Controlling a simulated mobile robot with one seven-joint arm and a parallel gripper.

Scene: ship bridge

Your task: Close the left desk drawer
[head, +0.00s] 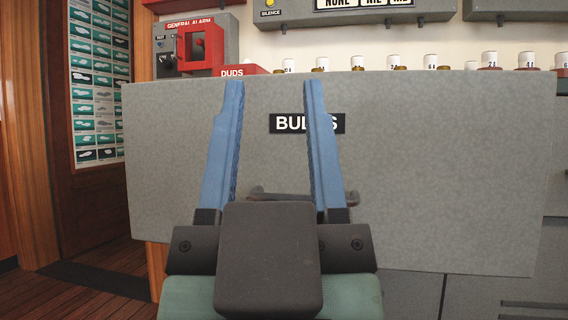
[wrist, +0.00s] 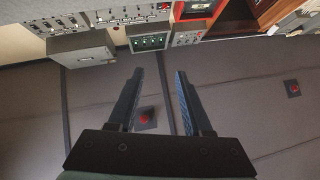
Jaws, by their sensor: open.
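The grey drawer front labelled "BULBS" (head: 440,170) spans most of the head view. It stands out in front of the desk's grey lower fronts (head: 500,295), so the drawer looks pulled out. Its dark handle (head: 262,194) shows low on the front, partly hidden by my gripper. My gripper (head: 272,95) has its two blue fingers apart with nothing between them. The fingers overlap the drawer front in the picture, and one covers part of the label; contact cannot be told. The open fingers also show in the wrist view (wrist: 159,75).
Behind the drawer front are a red "DUDS" box (head: 243,71), a row of numbered white-capped pieces (head: 431,61) and a general alarm box (head: 200,45). Wood floor (head: 95,275) is clear at left. The wrist view shows consoles (wrist: 150,42) and a grey surface.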

